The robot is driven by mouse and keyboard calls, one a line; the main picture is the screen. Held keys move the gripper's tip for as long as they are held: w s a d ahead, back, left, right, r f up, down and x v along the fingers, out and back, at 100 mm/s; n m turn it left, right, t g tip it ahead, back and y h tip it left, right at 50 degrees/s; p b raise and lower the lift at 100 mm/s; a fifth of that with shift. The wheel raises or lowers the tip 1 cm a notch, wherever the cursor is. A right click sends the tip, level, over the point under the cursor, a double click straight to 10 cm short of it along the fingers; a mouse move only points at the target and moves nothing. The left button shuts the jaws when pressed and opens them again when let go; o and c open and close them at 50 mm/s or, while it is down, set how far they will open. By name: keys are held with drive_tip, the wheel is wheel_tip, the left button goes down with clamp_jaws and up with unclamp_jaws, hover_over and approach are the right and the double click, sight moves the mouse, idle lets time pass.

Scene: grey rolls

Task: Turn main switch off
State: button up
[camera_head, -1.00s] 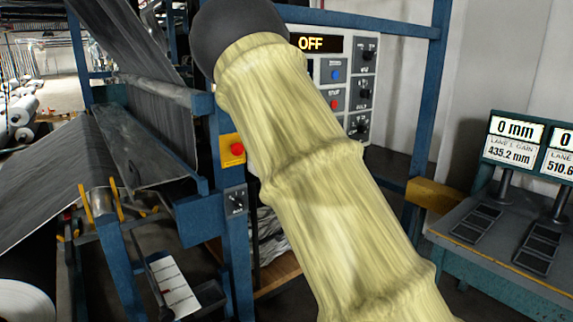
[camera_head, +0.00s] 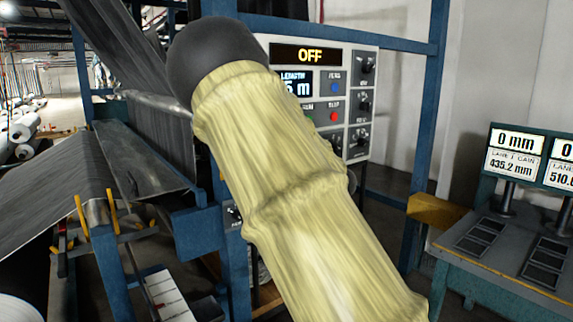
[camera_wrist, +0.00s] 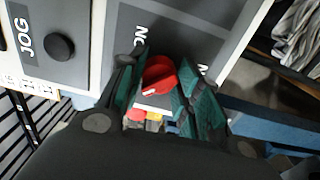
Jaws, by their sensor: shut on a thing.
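A red rotary knob (camera_wrist: 158,74), taken to be the main switch, sits on a dark grey plate in the wrist view. A white mark shows on its lower left side. Letters "ON" stand beside the knob, and more lettering is partly hidden by a finger. My gripper (camera_wrist: 160,82) has its two green-padded fingers on either side of the knob and is shut on it. In the head view my sleeved arm hides the gripper and the knob. The control panel (camera_head: 368,130) there has a display (camera_head: 305,55) that reads "OFF".
A black JOG knob (camera_wrist: 59,46) is on the panel's left in the wrist view. The blue machine frame (camera_head: 432,110) stands around the panel in the head view. A bench (camera_head: 505,262) with lane readouts is at the right, and grey fabric (camera_head: 60,180) at the left.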

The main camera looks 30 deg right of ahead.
drive_tip(key=o, duration=1)
drive_tip(key=shift+s, duration=0.1)
drive_tip(key=s, duration=0.8)
drive_tip(key=s+d, duration=0.1)
drive_tip(key=s, duration=0.2)
drive_tip(key=shift+s, duration=0.4)
drive_tip(key=shift+f, duration=0.1)
